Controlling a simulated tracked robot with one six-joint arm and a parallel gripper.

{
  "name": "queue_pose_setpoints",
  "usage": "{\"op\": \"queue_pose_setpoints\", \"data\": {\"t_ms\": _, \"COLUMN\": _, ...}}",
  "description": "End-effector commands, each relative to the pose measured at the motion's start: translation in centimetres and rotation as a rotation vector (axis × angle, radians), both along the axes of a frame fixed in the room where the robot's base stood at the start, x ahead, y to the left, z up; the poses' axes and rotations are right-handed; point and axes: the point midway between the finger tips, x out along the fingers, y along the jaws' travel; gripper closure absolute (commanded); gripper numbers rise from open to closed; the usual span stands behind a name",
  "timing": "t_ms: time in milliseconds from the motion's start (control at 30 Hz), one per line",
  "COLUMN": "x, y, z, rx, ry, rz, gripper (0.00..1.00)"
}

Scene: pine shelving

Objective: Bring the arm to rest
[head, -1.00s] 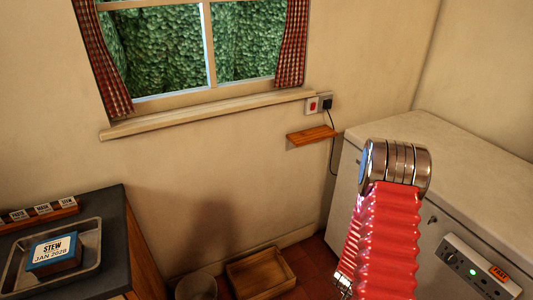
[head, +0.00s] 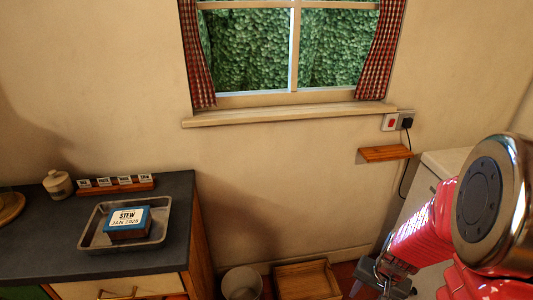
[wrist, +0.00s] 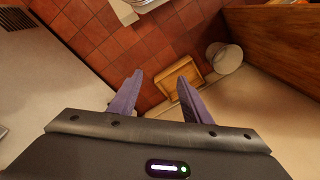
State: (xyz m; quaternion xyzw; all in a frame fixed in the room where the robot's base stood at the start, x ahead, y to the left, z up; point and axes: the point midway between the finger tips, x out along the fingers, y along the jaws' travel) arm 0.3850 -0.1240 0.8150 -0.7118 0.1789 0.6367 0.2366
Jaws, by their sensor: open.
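My arm (head: 425,235), red ribbed with polished metal joints, is folded at the right of the head view, close to the camera. My gripper (head: 382,278), dark grey, hangs low beside the white chest. In the wrist view its two purplish fingers (wrist: 159,92) are spread apart with nothing between them. They point down over the red tiled floor and a shallow wooden box (wrist: 178,83). Nothing is held.
A dark worktop (head: 60,225) at left bears a metal tray (head: 91,232) with a blue-lidded stew tub (head: 128,222). A small wooden shelf (head: 385,153) juts from the wall. A bin (head: 241,283) and the wooden box (head: 305,280) stand below.

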Motion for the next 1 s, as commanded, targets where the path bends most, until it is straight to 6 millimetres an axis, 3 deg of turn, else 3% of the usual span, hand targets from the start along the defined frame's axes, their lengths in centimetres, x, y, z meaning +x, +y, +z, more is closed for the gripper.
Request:
{"op": "queue_pose_setpoints", "data": {"t_ms": 400, "x": -3.0, "y": 4.3, "z": 8.2, "rx": -0.012, "ry": 0.023, "rz": 0.199, "gripper": 0.56}}
{"op": "queue_pose_setpoints", "data": {"t_ms": 1000, "x": -7.4, "y": 8.1, "z": 17.9, "rx": -0.120, "ry": -0.058, "rz": 0.413, "gripper": 0.56}}
